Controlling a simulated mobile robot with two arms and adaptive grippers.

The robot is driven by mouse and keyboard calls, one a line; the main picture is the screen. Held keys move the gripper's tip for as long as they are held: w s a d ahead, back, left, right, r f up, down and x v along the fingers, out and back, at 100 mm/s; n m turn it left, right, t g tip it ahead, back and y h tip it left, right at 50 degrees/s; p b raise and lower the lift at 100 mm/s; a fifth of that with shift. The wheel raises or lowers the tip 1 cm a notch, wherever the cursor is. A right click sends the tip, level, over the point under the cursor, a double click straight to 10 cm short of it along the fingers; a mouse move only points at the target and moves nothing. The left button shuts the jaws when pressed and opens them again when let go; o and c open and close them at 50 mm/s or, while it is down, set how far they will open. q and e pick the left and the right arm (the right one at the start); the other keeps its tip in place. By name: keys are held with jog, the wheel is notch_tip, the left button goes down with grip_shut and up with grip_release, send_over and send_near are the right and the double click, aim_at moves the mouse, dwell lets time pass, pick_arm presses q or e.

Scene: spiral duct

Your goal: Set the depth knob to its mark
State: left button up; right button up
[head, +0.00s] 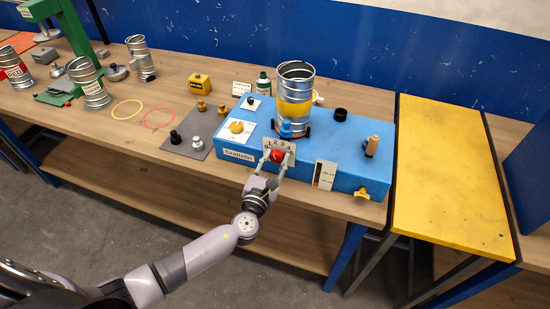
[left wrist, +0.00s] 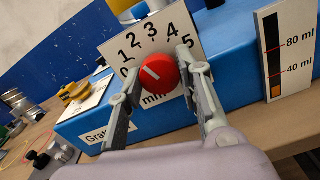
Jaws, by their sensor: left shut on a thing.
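The depth knob is a red round knob (head: 277,156) on a white dial plate (head: 283,144) at the front of a blue machine. It also shows in the left wrist view (left wrist: 159,72), with numbers 0 to 5 around it and "mm" partly hidden below. The white line on the knob points up and left, roughly between 1 and 2. My left gripper (head: 276,159) is shut on the red knob, one finger on each side, also in the left wrist view (left wrist: 160,75). No separate target mark can be made out. My right gripper is not in view.
The blue machine (head: 230,166) carries a metal can with a yellow band (head: 295,108), a yellow knob (head: 237,127), and a gauge plate (head: 325,174). A grey mat (head: 183,146) with small fittings lies left. A yellow-topped table (head: 450,180) stands right.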

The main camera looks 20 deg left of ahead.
pick_arm(q)
jog(key=shift+f+m, duration=0.2)
jog(key=shift+m, duration=0.3)
jog(key=o, duration=1.1)
jog(key=shift+o, duration=0.3)
jog(key=shift+r, duration=0.1)
jog(key=s, duration=1.2)
jog(key=shift+a, duration=0.2)
